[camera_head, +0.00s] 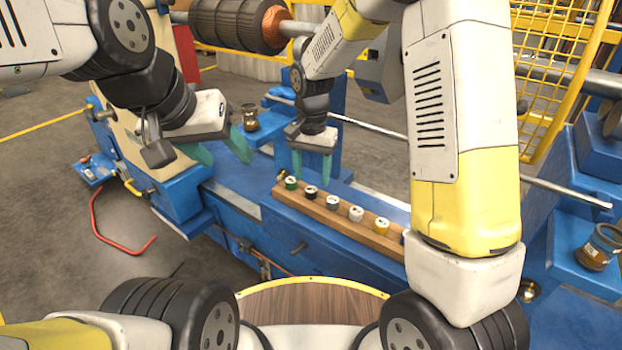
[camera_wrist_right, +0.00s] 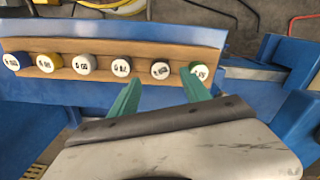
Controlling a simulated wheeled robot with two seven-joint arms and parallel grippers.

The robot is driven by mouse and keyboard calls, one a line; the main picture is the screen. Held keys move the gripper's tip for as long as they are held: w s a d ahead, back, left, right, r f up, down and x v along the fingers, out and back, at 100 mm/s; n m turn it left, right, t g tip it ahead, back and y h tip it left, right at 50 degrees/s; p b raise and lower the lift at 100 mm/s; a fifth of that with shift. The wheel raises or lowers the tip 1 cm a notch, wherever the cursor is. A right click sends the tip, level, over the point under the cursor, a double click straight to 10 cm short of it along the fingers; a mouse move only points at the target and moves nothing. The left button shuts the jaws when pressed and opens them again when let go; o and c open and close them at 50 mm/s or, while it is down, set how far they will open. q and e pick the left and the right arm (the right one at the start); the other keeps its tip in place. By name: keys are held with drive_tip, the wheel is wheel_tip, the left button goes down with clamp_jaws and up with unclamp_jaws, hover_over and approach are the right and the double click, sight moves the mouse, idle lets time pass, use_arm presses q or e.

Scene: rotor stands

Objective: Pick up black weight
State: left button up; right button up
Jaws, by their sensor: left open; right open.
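The black weight (camera_head: 310,192) stands in the wooden rack (camera_head: 322,213), second from the far left end, beside the green weight (camera_head: 291,182). It also shows in the right wrist view (camera_wrist_right: 160,71), with a white label on its top. My right gripper (camera_head: 312,165) is open and empty, its green fingers pointing down above this end of the rack. In the right wrist view, the black weight appears between the two fingertips (camera_wrist_right: 160,80); the right finger partly overlaps the green weight. My left gripper (camera_head: 220,150) is open and empty, held up left of the rack.
A dark grey weight (camera_head: 333,202), then white, yellow and blue ones, stand in the same row. The rack sits on a blue machine bed (camera_head: 290,235). Glass jars (camera_head: 250,117) stand behind and at far right (camera_head: 598,247). A metal rod (camera_head: 375,130) crosses behind the rack.

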sight(311, 189)
wheel_tip(311, 189, down, 4)
drive_tip(key=shift+s+a+f, duration=0.1)
drive_tip(key=shift+a, duration=0.05)
clamp_jaws()
idle(0.4)
drive_tip(key=shift+r, duration=0.65)
drive_tip(key=r, duration=0.1)
drive_tip(key=s+r, duration=0.1)
drive_tip(key=shift+r, duration=0.3)
drive_tip(key=s+r, duration=0.1)
drive_tip(key=s, duration=1.3)
drive_tip(key=shift+s+r, duration=0.25)
drive_tip(key=shift+r, duration=1.1)
drive_tip(key=shift+s+r, duration=0.25)
drive_tip(key=shift+r, duration=1.05)
